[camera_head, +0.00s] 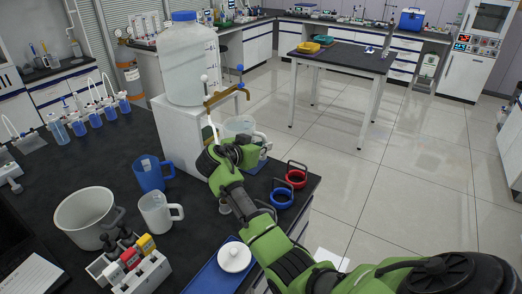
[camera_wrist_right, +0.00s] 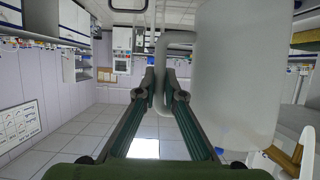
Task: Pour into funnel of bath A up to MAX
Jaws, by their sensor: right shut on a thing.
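My right gripper (camera_head: 236,150) is shut on the handle of a translucent jug (camera_head: 239,126), beside the white stand. In the right wrist view the jug's pale wall (camera_wrist_right: 235,75) fills the right side, and its handle (camera_wrist_right: 161,75) stands between the fingers of my right gripper (camera_wrist_right: 166,98). The jug looks roughly upright in the head view; I cannot tell its fill level. I cannot make out a funnel, a bath A label or a MAX mark. My left gripper is out of view.
A large blue-capped container (camera_head: 188,65) stands on a white stand (camera_head: 180,130). A blue mug (camera_head: 150,175), a white mug (camera_head: 157,212) and a grey pot (camera_head: 86,217) crowd the dark bench. A red ring (camera_head: 296,177) and blue ring (camera_head: 281,198) lie near its right edge.

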